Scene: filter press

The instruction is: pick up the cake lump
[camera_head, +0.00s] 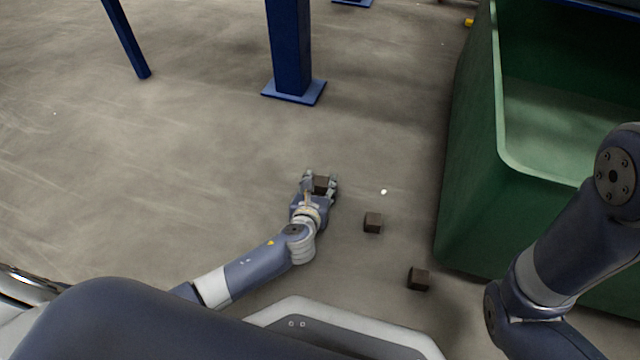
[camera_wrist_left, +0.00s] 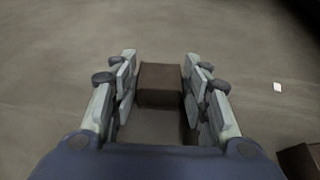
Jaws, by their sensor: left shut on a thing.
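A dark brown cake lump (camera_head: 321,184) is between the fingers of my left gripper (camera_head: 320,180), low over or on the concrete floor. In the left wrist view the lump (camera_wrist_left: 160,84) sits between the two fingers of the left gripper (camera_wrist_left: 162,85), which is shut on it. I cannot tell whether the lump touches the floor. Two more brown lumps lie on the floor: one (camera_head: 373,222) to the right of the left gripper, another (camera_head: 418,279) nearer to me. My right arm shows at the right edge of the head view; its gripper is out of view.
A large green open bin (camera_head: 470,190) stands on the right, its inside empty where visible. A blue post with a foot plate (camera_head: 294,91) stands ahead, and a thinner blue leg (camera_head: 127,40) at the far left. A small white bit (camera_head: 383,191) lies on the floor. The left floor is clear.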

